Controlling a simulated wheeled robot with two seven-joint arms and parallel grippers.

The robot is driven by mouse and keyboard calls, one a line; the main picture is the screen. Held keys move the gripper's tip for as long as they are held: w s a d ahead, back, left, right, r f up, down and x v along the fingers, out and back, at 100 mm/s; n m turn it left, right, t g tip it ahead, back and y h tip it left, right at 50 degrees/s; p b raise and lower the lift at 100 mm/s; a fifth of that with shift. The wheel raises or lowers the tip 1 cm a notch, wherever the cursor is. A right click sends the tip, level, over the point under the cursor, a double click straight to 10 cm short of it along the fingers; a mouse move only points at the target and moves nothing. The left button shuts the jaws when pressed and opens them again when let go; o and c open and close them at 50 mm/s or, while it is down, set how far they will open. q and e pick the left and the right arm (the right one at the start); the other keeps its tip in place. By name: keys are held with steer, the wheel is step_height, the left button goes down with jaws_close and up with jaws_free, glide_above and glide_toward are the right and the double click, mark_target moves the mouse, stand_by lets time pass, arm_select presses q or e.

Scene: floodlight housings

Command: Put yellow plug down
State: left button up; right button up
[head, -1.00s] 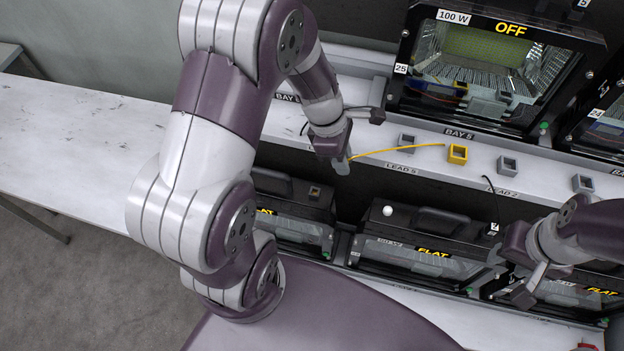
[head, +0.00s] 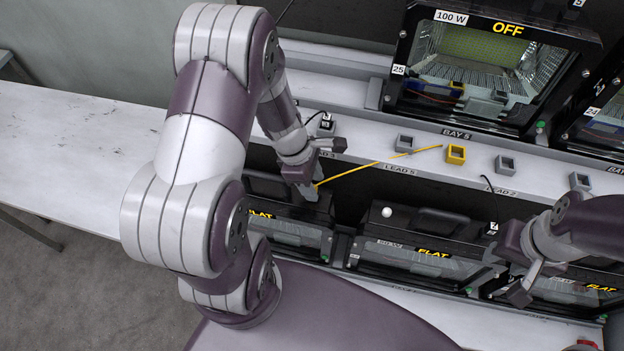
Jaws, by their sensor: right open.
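My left gripper (head: 310,191) is over the dark gap in front of the ledge, above the flat housings. A yellow lead (head: 375,164) runs taut from its fingertips up to the ledge near the yellow square holder (head: 456,154). The lead's end follows the gripper, so the gripper appears shut on the yellow plug; the plug itself is hidden between the fingers. The yellow holder stands on the ledge and looks empty. My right gripper (head: 528,284) is open and empty at the lower right, over the flat housings.
Grey square holders (head: 405,143) stand along the ledge, with another (head: 505,164) right of the yellow one. A housing marked OFF (head: 483,75) stands behind in bay 5. Flat housings (head: 425,250) lie in front. The white table (head: 70,150) at left is clear.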

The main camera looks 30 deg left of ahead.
arm_select(q)
steer(key=w+v, duration=0.1)
steer(key=v, duration=1)
steer(key=s+d+r+m+y, duration=0.1)
steer(key=s+d+m, duration=0.1)
steer(key=m, duration=0.8)
steer(key=s+d+r+m+y, duration=0.1)
steer(key=s+d+m+y, duration=0.1)
steer(key=m, duration=0.9)
steer(key=shift+s+d+t+p, duration=0.3)
steer(key=shift+d+p, duration=0.15)
steer(key=shift+d, duration=0.2)
